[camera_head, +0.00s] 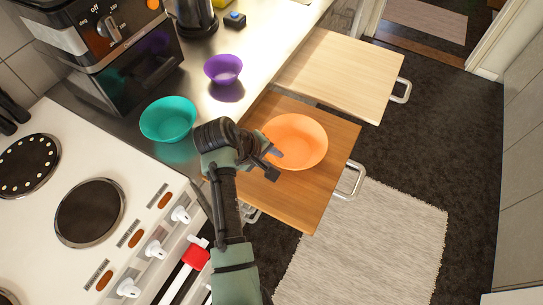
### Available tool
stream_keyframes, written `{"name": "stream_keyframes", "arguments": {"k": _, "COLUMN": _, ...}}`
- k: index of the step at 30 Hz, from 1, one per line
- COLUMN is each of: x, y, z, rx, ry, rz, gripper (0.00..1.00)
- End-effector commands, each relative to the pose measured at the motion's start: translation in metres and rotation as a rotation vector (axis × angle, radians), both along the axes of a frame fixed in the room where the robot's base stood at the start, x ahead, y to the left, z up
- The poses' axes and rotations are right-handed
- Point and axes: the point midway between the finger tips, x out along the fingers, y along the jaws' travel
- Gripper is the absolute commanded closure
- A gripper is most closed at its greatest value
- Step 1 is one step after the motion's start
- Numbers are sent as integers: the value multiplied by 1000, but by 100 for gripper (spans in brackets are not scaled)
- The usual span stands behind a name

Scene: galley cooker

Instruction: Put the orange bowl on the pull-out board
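The orange bowl (302,140) is upright over the nearer, darker wooden pull-out board (323,196). It appears to rest on the board, though its base is hidden. My gripper (274,164) is at the bowl's lower left rim. Its two fingers look spread apart, one grey fingertip over the bowl's inside and the other, dark one outside over the board. My wrist and arm hide the board's left part.
A lighter board (345,72) is pulled out behind. A teal bowl (168,119) and a purple bowl (223,68) stand on the steel counter. The white cooker (135,200) is at left. Clear floor with a pale rug (375,245) lies at right.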

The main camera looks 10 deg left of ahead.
Motion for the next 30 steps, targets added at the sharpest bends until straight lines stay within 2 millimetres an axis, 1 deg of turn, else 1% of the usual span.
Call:
{"name": "stream_keyframes", "arguments": {"k": 5, "x": 0, "y": 0, "z": 1, "rx": 0, "ry": 0, "rz": 0, "gripper": 67}}
{"name": "stream_keyframes", "arguments": {"k": 8, "x": -1, "y": 2, "z": 7, "rx": 1, "ry": -2, "rz": 1, "gripper": 67}}
{"name": "stream_keyframes", "arguments": {"k": 11, "x": -6, "y": 7, "z": 19, "rx": 1, "ry": -5, "rz": 2, "gripper": 67}}
{"name": "stream_keyframes", "arguments": {"k": 21, "x": -34, "y": 31, "z": 80, "rx": 1, "ry": -4, "rz": 2, "gripper": 67}}
{"name": "stream_keyframes", "arguments": {"k": 25, "x": -41, "y": 37, "z": 97, "rx": 0, "ry": -4, "rz": 2, "gripper": 67}}
{"name": "stream_keyframes", "arguments": {"k": 30, "x": -46, "y": 40, "z": 106, "rx": 0, "ry": -1, "rz": 1, "gripper": 67}}
